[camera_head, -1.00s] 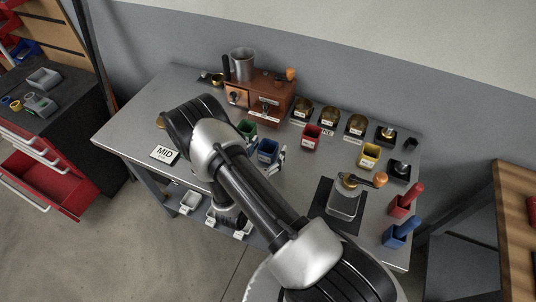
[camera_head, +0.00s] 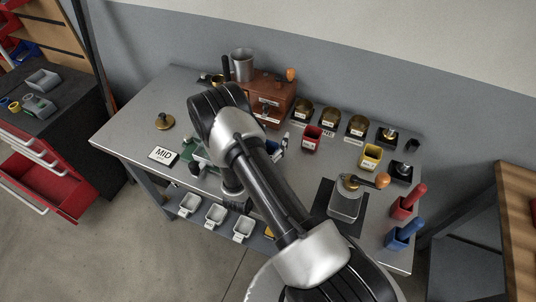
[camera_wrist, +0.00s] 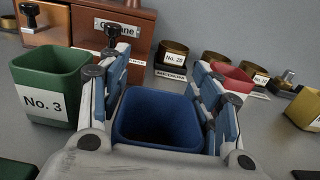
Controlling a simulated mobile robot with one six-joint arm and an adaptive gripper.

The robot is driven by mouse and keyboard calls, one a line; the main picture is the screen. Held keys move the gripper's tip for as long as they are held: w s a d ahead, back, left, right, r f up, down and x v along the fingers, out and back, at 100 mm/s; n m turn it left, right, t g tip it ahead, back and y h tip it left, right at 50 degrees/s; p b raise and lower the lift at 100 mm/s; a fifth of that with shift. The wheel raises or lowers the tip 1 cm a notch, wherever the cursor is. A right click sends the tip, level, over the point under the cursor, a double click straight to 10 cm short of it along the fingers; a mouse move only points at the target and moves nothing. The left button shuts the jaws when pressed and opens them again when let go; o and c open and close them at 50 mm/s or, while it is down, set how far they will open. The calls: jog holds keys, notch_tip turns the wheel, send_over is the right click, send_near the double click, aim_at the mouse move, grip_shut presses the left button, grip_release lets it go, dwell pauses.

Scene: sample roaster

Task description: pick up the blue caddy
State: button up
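The blue caddy (camera_wrist: 158,118) is an open-topped square cup in the middle of the wrist view, between the two fingers of my gripper (camera_wrist: 165,88). The fingers are apart, one along each side of it; I cannot tell whether they touch it. Its lower part is hidden by my gripper's body. In the head view only a strip of the blue caddy (camera_head: 278,149) shows beside my arm, which hides most of my gripper.
A green caddy (camera_wrist: 52,88) marked No. 3 stands close left of the blue one. A wooden drawer box (camera_head: 274,97) is behind. A red caddy (camera_head: 311,138), yellow caddy (camera_head: 371,157) and several round tins stand to the right.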

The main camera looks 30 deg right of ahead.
jog(key=c, duration=0.9)
jog(key=shift+c, duration=0.9)
